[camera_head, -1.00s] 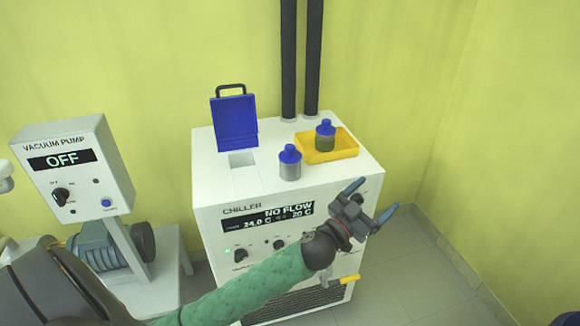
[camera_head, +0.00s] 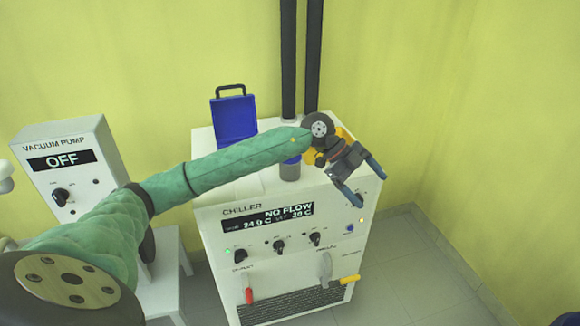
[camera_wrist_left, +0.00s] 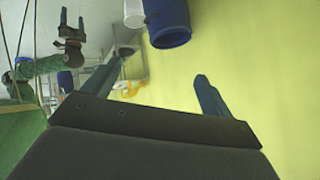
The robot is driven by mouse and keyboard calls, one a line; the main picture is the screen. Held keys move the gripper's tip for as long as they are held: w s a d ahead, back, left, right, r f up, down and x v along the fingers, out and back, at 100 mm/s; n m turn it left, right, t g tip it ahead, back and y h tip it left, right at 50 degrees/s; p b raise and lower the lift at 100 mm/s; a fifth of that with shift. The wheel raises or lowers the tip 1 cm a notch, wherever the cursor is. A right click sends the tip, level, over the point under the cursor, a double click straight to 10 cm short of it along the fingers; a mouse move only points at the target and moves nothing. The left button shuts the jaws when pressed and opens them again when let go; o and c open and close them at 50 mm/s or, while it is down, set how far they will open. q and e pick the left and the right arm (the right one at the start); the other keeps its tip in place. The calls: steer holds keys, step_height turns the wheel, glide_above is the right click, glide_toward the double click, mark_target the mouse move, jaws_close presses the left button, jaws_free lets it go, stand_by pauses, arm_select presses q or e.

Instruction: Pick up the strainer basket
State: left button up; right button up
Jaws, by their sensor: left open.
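I cannot make out a strainer basket in either view. The chiller (camera_head: 215,219) is a white cabinet with its blue lid (camera_head: 234,120) raised at the top left. My left gripper (camera_head: 364,188) is open and empty, in front of the chiller's top right edge in the head view. Its arm crosses the chiller top and hides the filling opening and most of the yellow tray (camera_head: 348,136). The left wrist view shows the open jaws (camera_wrist_left: 163,68) with nothing between them. Another gripper (camera_wrist_left: 71,28), seemingly my right one, shows there with its fingers apart.
One bottle (camera_head: 290,171) on the chiller is partly covered by my arm. Two dark pipes (camera_head: 289,60) rise behind. The vacuum pump panel (camera_head: 72,165) stands left, reading OFF. A blue drum (camera_wrist_left: 167,23) is in the wrist view. Floor right of the chiller (camera_head: 410,265) is clear.

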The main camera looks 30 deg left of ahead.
arm_select(q)
steer(key=w+a+r+n+y, duration=0.25)
steer(key=a+y, duration=0.35)
steer(key=a, duration=0.9)
steer(key=n+y, duration=0.4)
glide_toward(290, 162)
steer(key=w+f, duration=0.2)
steer(key=w, duration=0.1)
steer(key=shift+a+g, duration=0.4)
steer(key=shift+a, duration=0.25)
steer(key=shift+f+p, duration=0.45)
steer(key=shift+f, duration=0.7)
step_height(290, 162, down, 4)
steer(key=shift+f+p, duration=0.25)
steer(key=shift+p, duration=0.95)
steer(key=shift+f, duration=0.4)
arm_select(e)
step_height(290, 162, down, 17)
steer(key=s, duration=0.2)
arm_select(q)
steer(key=shift+c, duration=0.4)
arm_select(e)
steer(key=shift+s+r, duration=0.1)
steer(key=shift+r, duration=0.05)
arm_select(q)
steer(key=c, duration=1.1)
arm_select(e)
steer(key=shift+a, duration=0.15)
